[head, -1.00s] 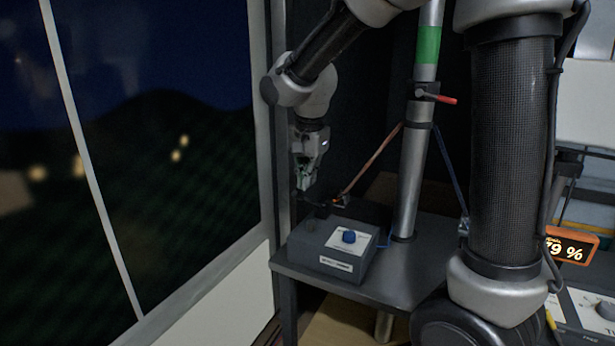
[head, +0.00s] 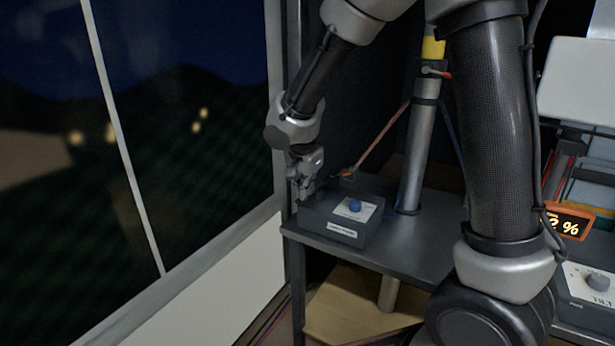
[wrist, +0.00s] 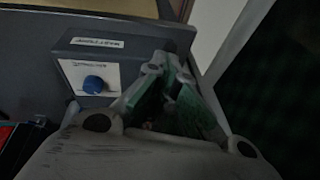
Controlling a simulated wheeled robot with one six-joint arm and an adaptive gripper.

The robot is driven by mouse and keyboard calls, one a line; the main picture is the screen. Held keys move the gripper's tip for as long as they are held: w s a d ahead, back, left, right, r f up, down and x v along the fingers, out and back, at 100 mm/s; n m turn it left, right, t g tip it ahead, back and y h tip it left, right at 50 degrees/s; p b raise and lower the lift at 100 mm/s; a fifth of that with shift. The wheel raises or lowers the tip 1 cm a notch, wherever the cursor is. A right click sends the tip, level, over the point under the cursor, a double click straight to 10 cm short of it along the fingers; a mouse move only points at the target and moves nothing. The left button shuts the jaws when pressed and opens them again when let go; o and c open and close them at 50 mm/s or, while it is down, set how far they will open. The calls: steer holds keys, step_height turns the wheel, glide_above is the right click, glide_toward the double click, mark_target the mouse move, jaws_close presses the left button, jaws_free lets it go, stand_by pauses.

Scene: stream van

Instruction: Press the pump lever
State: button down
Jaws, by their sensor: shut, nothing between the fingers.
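The pump box (head: 332,230) is a dark grey box with a white label, standing on the dark shelf. Its top has a blue knob (head: 355,206) on a white plate; the knob also shows in the wrist view (wrist: 94,84). My gripper (head: 304,197) is shut and empty, pointing down at the left rear end of the box. In the wrist view its fingers (wrist: 168,62) reach over the box beside the knob plate. I cannot make out the pump lever; the fingers may hide it. Whether the fingertips touch anything is unclear.
A grey mast (head: 411,150) with a yellow band and small red handle (head: 437,73) stands behind the box. An orange percent display (head: 567,222) and tilt panel (head: 590,285) are at right. A window (head: 180,130) fills the left.

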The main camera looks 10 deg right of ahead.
steer(key=shift+s+a+f, duration=0.1)
steer(key=shift+s+f, duration=0.05)
steer(key=shift+f, duration=0.4)
steer(key=shift+r, duration=0.1)
steer(key=s+a+v, duration=0.1)
steer(key=s+v, duration=0.1)
steer(key=v, duration=1)
steer(key=shift+s+a, duration=0.2)
steer(key=shift+a, duration=0.15)
stand_by(1.2)
